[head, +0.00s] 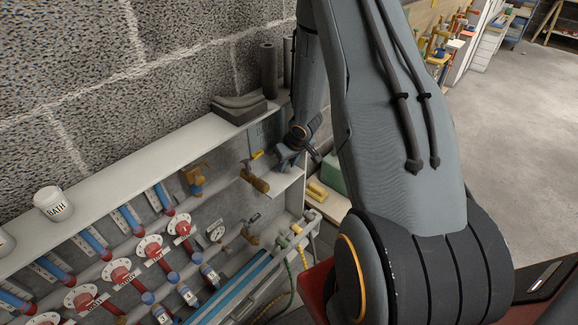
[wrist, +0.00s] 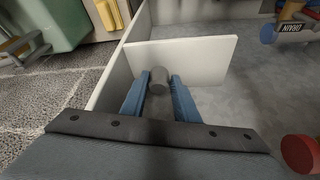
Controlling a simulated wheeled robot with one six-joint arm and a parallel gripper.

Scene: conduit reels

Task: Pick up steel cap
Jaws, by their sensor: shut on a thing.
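The steel cap (wrist: 158,80) is a small grey cylinder in the wrist view. It sits between the two blue fingers of my gripper (wrist: 158,92), which are shut on it. A pale shelf or panel (wrist: 205,57) lies just beyond the cap and fingertips; I cannot tell whether the cap touches it. In the head view my gripper (head: 291,158) is at the right end of the pipe board, close to a small white shelf (head: 288,182). The cap cannot be made out there.
A long white ledge (head: 118,176) carries a white BATH cup (head: 52,204) and dark grey pipe pieces (head: 238,107). Red valve dials (head: 122,271) and blue pipe sections line the board below. A green box (head: 331,176) stands right of the gripper. Open floor lies at far right.

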